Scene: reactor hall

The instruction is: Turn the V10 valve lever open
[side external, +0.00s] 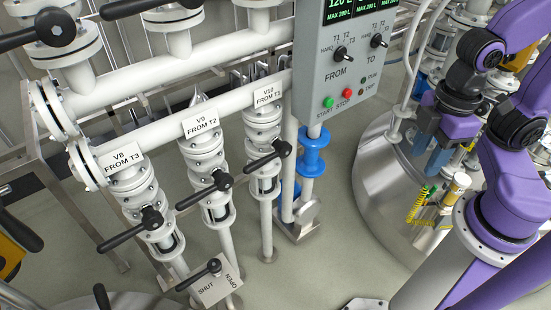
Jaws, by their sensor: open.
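The V10 valve (264,140) is a white flanged valve on a vertical pipe, under a label reading "V10 FROM T1". Its black lever (264,160) lies slantwise across the front of the pipe, with the round black hub at the upper right. My gripper (434,168) hangs at the right above the steel tank, well apart from the lever. It is open, and nothing shows between its fingers, though they are small in this view.
The V9 lever (200,194) and V8 lever (125,232) slant alike to the left. A plate marked SHUT and OPEN (213,289) stands below. The grey control box (343,75) and blue-flanged pipe (312,152) stand between V10 and my arm.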

